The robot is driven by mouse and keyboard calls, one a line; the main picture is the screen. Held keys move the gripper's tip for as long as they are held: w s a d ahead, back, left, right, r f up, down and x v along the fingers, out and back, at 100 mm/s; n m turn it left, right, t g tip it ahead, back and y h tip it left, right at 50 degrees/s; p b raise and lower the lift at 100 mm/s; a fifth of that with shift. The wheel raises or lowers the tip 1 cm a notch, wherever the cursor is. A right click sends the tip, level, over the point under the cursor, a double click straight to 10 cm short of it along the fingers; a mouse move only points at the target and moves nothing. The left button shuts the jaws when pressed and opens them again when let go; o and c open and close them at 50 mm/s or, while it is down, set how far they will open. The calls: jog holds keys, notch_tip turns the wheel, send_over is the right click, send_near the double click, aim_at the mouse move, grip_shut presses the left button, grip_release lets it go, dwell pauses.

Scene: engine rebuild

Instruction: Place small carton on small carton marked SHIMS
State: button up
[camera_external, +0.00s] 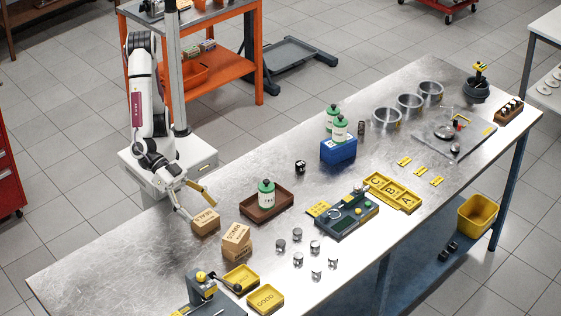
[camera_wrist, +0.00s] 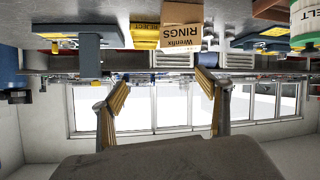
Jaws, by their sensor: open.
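In the external view, a small brown carton (camera_external: 205,222) lies on the steel bench by my gripper (camera_external: 202,210). To the right, two more brown cartons are stacked, an upper carton (camera_external: 237,233) on a lower carton (camera_external: 235,249). The labels are too small to read surely, so I cannot tell which says SHIMS. The upside-down wrist view shows a carton marked RINGS (camera_wrist: 181,38) beyond the open fingers, with nothing between them.
A brown tray (camera_external: 283,204) with a green-capped bottle (camera_external: 266,192) stands right of the cartons. Yellow trays (camera_external: 265,299) and a blue-grey fixture (camera_external: 203,290) lie toward the front. Several small metal parts lie right of the stack. The bench's left end is clear.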

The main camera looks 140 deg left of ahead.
jog(key=s+a+r+m+g+h, duration=0.2)
jog(key=s+r+m+h, duration=0.2)
jog(key=s+r+h, duration=0.3)
jog(key=s+a+f+g+y, duration=0.1)
jog(key=s+a+g+y, duration=0.1)
jog(key=s+a, duration=0.5)
jog(key=s+a+f+g+y, duration=0.1)
jog(key=s+a+g+y, duration=0.2)
jog(key=s+a, duration=0.5)
jog(key=s, duration=0.6)
jog(key=shift+f, duration=0.2)
